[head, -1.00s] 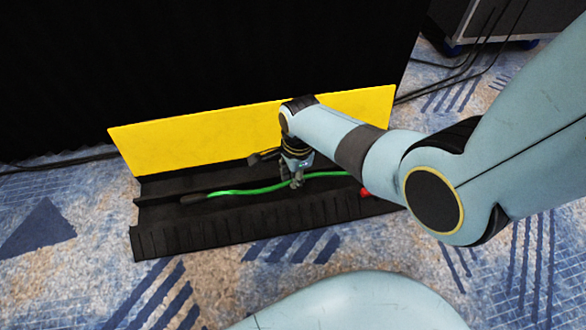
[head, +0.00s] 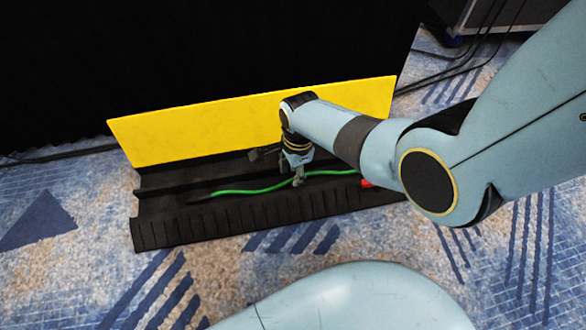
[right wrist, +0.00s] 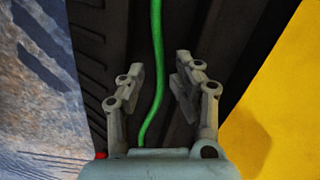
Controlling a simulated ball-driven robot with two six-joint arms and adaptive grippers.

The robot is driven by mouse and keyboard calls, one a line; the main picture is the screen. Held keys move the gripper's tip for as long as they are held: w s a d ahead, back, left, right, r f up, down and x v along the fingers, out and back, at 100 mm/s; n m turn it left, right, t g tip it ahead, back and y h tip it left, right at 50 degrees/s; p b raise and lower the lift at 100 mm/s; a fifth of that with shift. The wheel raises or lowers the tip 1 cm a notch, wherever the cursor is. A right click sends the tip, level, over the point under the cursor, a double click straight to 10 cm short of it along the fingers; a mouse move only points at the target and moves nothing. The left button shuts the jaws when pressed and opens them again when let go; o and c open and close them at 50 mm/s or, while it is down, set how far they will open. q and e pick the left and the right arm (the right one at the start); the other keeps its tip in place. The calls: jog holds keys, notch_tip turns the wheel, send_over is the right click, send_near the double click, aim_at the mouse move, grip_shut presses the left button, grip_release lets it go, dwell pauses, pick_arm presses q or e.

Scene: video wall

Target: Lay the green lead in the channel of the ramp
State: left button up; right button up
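The black ramp (head: 240,219) lies on the carpet with its yellow lid (head: 200,128) standing raised along the far side. The green lead (head: 250,190) runs lengthwise along the ramp's channel in a slight wave. Its dark left end looks low in the channel; its red right end (head: 367,184) is partly hidden by my right arm. My right gripper (head: 298,178) points down over the middle of the lead. In the right wrist view its fingers (right wrist: 159,72) are apart, with the lead (right wrist: 158,60) passing between them, touching neither. My left gripper is not in view.
A black curtain or panel (head: 200,50) stands right behind the lid. Black cables (head: 450,75) run over the carpet at the right, near a dark case (head: 500,18). The patterned carpet (head: 60,270) in front of the ramp is clear.

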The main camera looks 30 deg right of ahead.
jog(key=shift+w+r, duration=0.15)
jog(key=shift+w, duration=0.1)
jog(key=shift+r, duration=0.45)
notch_tip(320, 180, up, 11)
jog(key=shift+s+d, duration=0.35)
jog(key=shift+d, duration=0.05)
jog(key=shift+f, duration=0.1)
